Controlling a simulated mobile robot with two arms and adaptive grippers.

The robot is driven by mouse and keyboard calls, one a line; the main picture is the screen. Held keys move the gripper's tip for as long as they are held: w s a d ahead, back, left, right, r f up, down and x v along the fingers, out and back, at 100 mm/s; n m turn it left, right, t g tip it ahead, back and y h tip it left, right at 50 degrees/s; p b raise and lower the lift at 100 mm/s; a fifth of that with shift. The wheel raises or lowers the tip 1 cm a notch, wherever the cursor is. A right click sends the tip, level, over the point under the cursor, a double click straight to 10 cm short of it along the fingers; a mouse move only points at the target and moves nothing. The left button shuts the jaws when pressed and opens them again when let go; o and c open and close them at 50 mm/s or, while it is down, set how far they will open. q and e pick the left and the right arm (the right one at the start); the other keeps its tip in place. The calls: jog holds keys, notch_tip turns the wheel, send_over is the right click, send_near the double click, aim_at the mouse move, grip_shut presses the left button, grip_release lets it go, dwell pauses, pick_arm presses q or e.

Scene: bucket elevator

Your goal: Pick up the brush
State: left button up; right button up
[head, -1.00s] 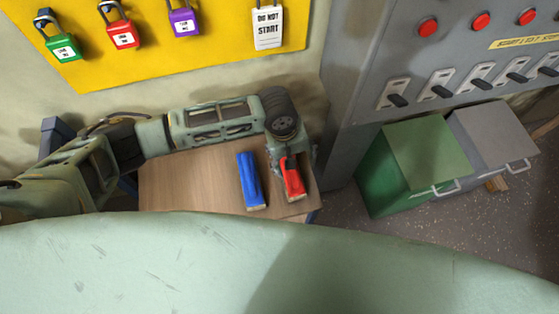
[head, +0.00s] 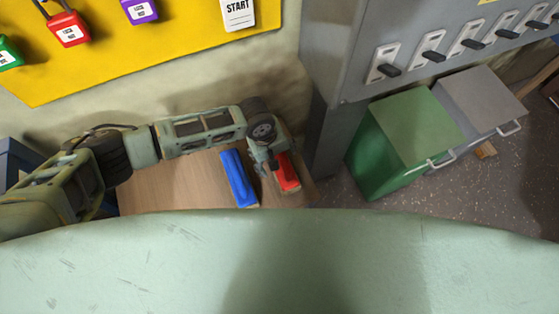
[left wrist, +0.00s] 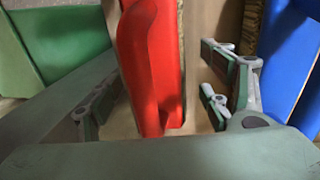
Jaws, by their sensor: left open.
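A red brush (head: 288,172) lies on the wooden tabletop (head: 160,188), near its right end. A blue brush (head: 239,178) lies just left of it. My left gripper (head: 273,168) is over the red brush and partly covers its far end. In the left wrist view the red brush (left wrist: 150,60) runs between the two spread fingers of my left gripper (left wrist: 162,97), with gaps on both sides. The blue brush (left wrist: 290,55) is outside the right finger there. My right gripper is not in view.
A green bin (head: 405,130) and a grey bin (head: 480,100) stand on the floor right of the table. A grey switch cabinet (head: 345,60) rises behind them. A yellow board (head: 180,45) with padlocks is on the wall behind the table.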

pick_arm(q)
jog(key=shift+w+d+f, duration=0.1)
jog(key=shift+d+f, duration=0.1)
jog(key=shift+f, duration=0.9)
jog(key=c, duration=1.5)
jog(key=shift+c, duration=0.3)
jog(key=shift+r, duration=0.15)
